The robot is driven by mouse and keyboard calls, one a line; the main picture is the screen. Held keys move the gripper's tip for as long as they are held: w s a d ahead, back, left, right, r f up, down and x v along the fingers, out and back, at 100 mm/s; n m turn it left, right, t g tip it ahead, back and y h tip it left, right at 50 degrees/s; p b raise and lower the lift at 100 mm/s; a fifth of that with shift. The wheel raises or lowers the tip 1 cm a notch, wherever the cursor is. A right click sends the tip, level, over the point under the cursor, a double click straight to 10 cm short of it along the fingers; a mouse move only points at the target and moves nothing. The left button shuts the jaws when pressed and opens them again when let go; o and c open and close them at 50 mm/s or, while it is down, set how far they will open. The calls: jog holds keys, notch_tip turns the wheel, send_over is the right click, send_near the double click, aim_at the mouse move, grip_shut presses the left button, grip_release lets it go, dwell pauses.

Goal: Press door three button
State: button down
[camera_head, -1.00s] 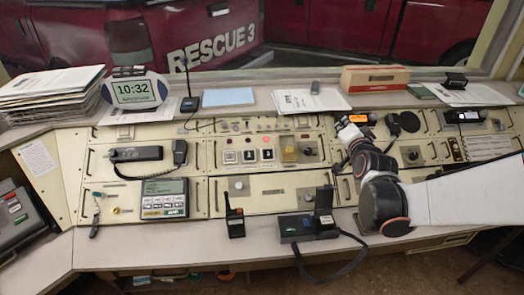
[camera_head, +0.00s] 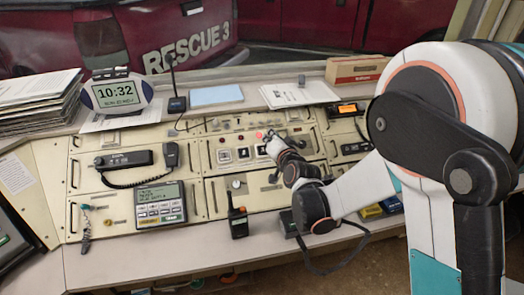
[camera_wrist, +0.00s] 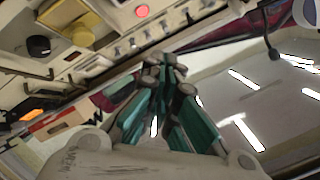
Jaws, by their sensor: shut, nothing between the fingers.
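Three square buttons (camera_head: 243,153) sit side by side on the cream console panel in the head view; their labels are too small to read, so I cannot tell which is door three. My gripper (camera_head: 268,136) is shut and empty, just above and right of the rightmost button (camera_head: 262,151). I cannot tell whether it touches the panel. A small lit red lamp (camera_head: 258,134) is beside the gripper. In the wrist view the shut fingertips (camera_wrist: 165,64) point up the picture, and the red lamp (camera_wrist: 142,11) shows near the top. The buttons cannot be made out clearly there.
A radio handset (camera_head: 238,220) stands below the buttons. A keypad unit (camera_head: 160,204) is to the left, and a clock (camera_head: 116,93) stands on the back ledge.

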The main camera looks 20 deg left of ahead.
jog(key=b, duration=0.4)
send_over(266, 155)
jog(key=shift+s+d+f, duration=0.1)
jog(key=shift+s+f, duration=0.05)
jog(key=shift+f, duration=1.05)
jog(key=shift+s+d+f, duration=0.1)
jog(key=shift+f, duration=1.1)
jog(key=shift+s+d+f, duration=0.1)
jog(key=shift+s+f, duration=0.05)
jog(key=shift+f, duration=1.05)
jog(key=shift+w+a+f+b, duration=0.1)
jog(key=shift+w+f+b, duration=0.1)
jog(key=shift+f+b, duration=0.2)
jog(key=shift+w+a+f+b, duration=0.15)
jog(key=shift+w+f+b, duration=0.05)
jog(key=shift+f+b, duration=0.2)
jog(key=shift+r, duration=0.1)
jog(key=shift+s+d+r+p, duration=0.2)
jog(key=shift+s+r+p, duration=0.2)
jog(key=shift+r, duration=0.3)
jog(key=r, duration=0.1)
jog(key=s+d+r+p, duration=0.1)
jog(key=s+r+p, duration=0.1)
jog(key=r, duration=0.1)
jog(key=shift+s+d+r, duration=0.1)
jog(key=shift+s+d, duration=0.05)
jog(key=shift+d, duration=0.1)
